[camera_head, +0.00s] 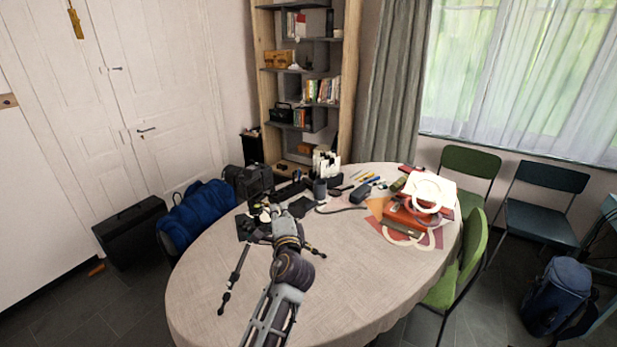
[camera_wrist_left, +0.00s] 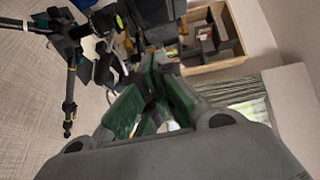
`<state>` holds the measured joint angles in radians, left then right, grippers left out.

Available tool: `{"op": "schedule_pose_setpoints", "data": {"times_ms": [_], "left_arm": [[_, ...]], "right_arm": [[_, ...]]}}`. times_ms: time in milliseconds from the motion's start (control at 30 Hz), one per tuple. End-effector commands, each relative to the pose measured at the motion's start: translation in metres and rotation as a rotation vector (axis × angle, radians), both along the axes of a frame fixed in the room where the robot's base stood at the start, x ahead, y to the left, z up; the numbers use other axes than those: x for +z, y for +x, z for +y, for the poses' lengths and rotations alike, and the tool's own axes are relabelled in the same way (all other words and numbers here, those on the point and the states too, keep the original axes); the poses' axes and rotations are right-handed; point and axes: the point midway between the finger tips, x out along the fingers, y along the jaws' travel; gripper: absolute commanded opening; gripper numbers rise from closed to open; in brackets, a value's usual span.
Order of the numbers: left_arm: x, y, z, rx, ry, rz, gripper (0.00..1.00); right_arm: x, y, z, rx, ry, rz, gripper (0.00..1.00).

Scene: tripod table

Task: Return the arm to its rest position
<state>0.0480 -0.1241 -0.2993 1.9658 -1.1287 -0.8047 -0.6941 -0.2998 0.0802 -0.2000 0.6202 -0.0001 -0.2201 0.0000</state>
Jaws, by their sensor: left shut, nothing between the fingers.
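My left arm reaches in from the bottom of the head view over the round table (camera_head: 205,285). Its gripper (camera_head: 301,206) is beyond the wrist, above the table's middle, with nothing held. In the left wrist view the gripper's green-padded fingers (camera_wrist_left: 155,92) are shut and empty. A small black tripod (camera_head: 238,268) stands on the table beside my arm, its legs spread; my arm hides part of it. The tripod also shows at the left of the left wrist view (camera_wrist_left: 72,85). I cannot tell whether the gripper touches it. My right gripper is not in view.
Red boxes (camera_head: 408,216) and white rings lie at the table's right; a dark cup (camera_head: 320,190), pens and dark gear lie at its back. Green chairs (camera_head: 468,250) stand at the right. A blue bag (camera_head: 200,215) is at the left. The table's front left is clear.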

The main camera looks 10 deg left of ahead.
Motion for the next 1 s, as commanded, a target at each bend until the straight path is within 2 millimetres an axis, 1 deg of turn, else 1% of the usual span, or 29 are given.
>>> {"op": "schedule_pose_setpoints", "data": {"times_ms": [167, 267, 367, 400, 500, 567, 700, 767, 900, 1000], "left_arm": [[-0.029, -0.016, 0.016, 0.027, -0.122, 0.047, 0.0], [-0.054, -0.032, 0.028, 0.052, -0.23, 0.09, 0.0], [-0.081, -0.052, 0.039, 0.084, -0.357, 0.14, 0.0], [-0.093, -0.061, 0.043, 0.099, -0.407, 0.162, 0.0], [-0.118, -0.084, 0.05, 0.136, -0.532, 0.215, 0.0], [-0.132, -0.099, 0.054, 0.16, -0.602, 0.247, 0.0], [-0.163, -0.135, 0.058, 0.22, -0.763, 0.328, 0.0], [-0.174, -0.151, 0.058, 0.247, -0.828, 0.364, 0.0], [-0.197, -0.191, 0.056, 0.313, -0.971, 0.451, 0.0], [-0.21, -0.219, 0.052, 0.361, -1.065, 0.516, 0.0]], "right_arm": [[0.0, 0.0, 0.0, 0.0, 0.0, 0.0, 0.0], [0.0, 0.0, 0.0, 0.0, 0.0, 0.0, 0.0], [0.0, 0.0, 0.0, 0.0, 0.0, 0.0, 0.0], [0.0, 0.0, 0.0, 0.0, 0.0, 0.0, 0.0], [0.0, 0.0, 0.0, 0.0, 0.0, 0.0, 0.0], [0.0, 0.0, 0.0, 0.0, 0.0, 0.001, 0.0], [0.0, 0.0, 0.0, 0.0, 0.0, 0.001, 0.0], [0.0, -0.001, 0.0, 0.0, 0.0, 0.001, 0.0], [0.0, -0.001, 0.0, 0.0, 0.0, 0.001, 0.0], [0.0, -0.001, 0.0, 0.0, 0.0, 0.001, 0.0]]}}
